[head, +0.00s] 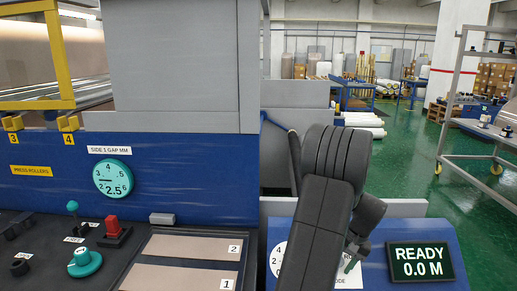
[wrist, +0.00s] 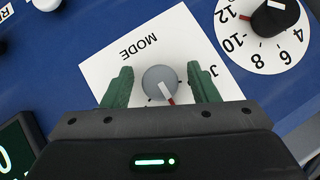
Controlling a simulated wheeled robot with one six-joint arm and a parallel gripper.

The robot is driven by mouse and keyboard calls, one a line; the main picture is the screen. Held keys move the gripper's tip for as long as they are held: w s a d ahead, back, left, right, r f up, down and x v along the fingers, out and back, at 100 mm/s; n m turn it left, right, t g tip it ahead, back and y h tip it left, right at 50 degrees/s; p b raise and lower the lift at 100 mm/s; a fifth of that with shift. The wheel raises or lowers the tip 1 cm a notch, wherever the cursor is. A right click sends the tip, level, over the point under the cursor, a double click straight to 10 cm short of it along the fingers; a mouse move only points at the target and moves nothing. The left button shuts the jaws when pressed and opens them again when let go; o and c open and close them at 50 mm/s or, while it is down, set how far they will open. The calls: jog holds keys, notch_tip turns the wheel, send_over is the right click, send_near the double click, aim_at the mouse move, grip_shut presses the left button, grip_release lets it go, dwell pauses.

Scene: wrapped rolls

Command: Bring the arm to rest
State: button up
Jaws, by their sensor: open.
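My gripper (wrist: 161,76) is open in the wrist view, with one green finger on each side of a round grey knob (wrist: 158,80). A gap shows between the knob and each finger. The knob has a red and white pointer and sits on a white plate (wrist: 118,52) marked MODE. In the head view my dark arm reaches down over the blue panel at the right. Only a bit of green finger (head: 349,265) shows there, and the arm hides the knob.
A black knob (wrist: 275,17) on a numbered white dial is close by at upper right in the wrist view. A READY 0.0 M display (head: 421,262) is right of my arm. A red switch (head: 112,229) and teal knob (head: 84,262) are on the left console.

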jog(key=n+h+b, duration=0.1)
jog(key=n+h, duration=0.1)
jog(key=n, duration=0.1)
jog(key=shift+a+f+g+b, duration=0.1)
jog(key=shift+g+b, duration=0.2)
jog(key=shift+g, duration=0.1)
jog(key=n+h+b, duration=0.2)
jog(key=n, duration=0.1)
jog(key=shift+f+h+b, duration=0.1)
jog(key=shift+h+b, duration=0.25)
jog(key=shift+h, duration=0.05)
jog(key=r, duration=0.6)
jog(key=shift+a+r+p, duration=0.35)
jog(key=shift+r, duration=0.1)
